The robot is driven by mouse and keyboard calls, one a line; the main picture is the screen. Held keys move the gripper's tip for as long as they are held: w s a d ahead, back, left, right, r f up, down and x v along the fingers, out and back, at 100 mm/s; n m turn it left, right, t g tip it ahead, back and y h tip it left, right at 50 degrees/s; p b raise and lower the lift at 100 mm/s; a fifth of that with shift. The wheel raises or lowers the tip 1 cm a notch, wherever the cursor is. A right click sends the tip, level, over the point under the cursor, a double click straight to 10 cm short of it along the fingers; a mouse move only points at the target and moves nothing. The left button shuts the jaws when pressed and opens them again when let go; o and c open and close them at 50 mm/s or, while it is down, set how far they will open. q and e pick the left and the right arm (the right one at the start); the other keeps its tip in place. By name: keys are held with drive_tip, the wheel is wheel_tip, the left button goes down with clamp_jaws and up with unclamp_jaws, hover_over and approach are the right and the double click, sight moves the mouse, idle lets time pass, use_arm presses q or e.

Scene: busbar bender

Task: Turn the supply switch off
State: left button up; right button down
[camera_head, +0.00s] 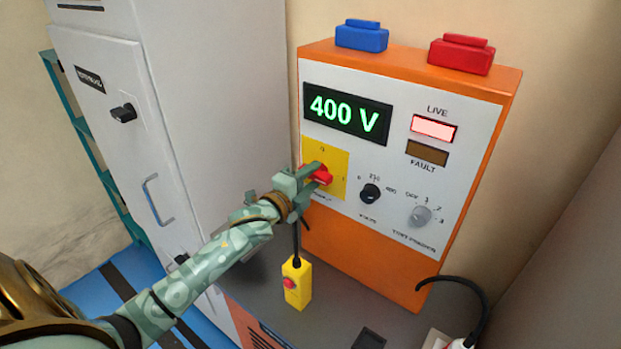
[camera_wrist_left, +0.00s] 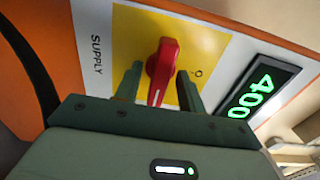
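The supply switch is a red rotary knob (camera_head: 322,174) on a yellow plate (camera_head: 338,160) at the left of the supply panel. In the wrist view the red knob (camera_wrist_left: 162,68) has its white pointer line turned away from the O mark, toward the side where the head view shows I. My left gripper (camera_head: 308,178) is at the knob, its two fingers (camera_wrist_left: 160,80) one on each side with small gaps visible. The display (camera_head: 346,113) reads 400 V in green. The LIVE lamp (camera_head: 433,128) is lit pale red. My right gripper is not in view.
A black volts knob (camera_head: 370,193) and a grey selector (camera_head: 421,215) sit right of the switch. A yellow pendant with a red button (camera_head: 297,284) stands below my gripper. A grey cabinet (camera_head: 190,100) is at left. Blue (camera_head: 361,36) and red (camera_head: 460,54) blocks lie on top.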

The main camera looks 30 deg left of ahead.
use_arm(q)
clamp_jaws()
